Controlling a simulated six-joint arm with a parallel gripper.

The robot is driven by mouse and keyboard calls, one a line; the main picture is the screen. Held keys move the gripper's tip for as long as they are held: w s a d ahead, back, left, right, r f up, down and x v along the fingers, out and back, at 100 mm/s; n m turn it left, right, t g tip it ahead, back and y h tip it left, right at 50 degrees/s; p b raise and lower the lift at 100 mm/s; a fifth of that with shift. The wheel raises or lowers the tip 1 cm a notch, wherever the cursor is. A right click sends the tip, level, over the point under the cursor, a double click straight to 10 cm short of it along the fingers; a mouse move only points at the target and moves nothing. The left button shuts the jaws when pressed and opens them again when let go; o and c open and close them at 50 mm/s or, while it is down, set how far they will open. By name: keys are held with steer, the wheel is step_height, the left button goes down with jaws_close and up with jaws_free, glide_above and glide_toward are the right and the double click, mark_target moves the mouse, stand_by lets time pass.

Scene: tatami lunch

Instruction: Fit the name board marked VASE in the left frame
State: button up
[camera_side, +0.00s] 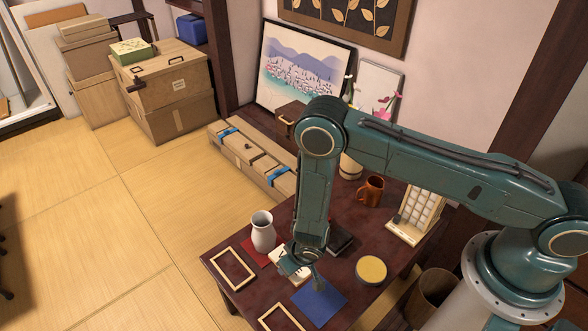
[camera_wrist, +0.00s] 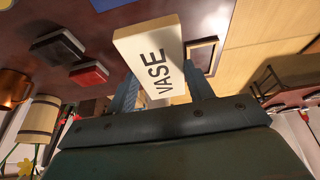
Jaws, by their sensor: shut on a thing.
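My gripper (camera_side: 298,262) is shut on a white board (camera_wrist: 158,62), one finger on each side of it. The board's face reads VASE in black letters in the wrist view; it also shows as a white patch in the side view (camera_side: 283,261). The gripper is low over the dark red table, right of a pale wooden frame (camera_side: 222,275) that lies empty at the table's left edge. I cannot tell whether the board touches the table. A second pale frame (camera_side: 293,315) lies at the front, partly cut off by the picture edge. One frame shows behind the board in the wrist view (camera_wrist: 216,54).
A white vase (camera_side: 263,233) stands on a red cloth behind the left frame. A blue cloth (camera_side: 320,303), a round yellow-topped box (camera_side: 371,269) and a brown mug (camera_side: 370,190) are also on the table. A black block (camera_wrist: 57,48) and a red block (camera_wrist: 88,72) lie near the board.

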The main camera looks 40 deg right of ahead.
steer(key=w+a+f, duration=0.2)
steer(key=w+a, duration=0.3)
steer(key=w, duration=0.4)
steer(key=w+a+f, duration=0.3)
steer(key=w+a, duration=0.1)
steer(key=w, duration=0.5)
steer(key=shift+a, duration=0.4)
steer(key=shift+w+f, duration=0.1)
steer(key=shift+f, duration=0.2)
steer(key=shift+f, duration=3.45)
steer(key=shift+f, duration=0.15)
steer(key=o, duration=1.1)
steer(key=shift+c, duration=0.2)
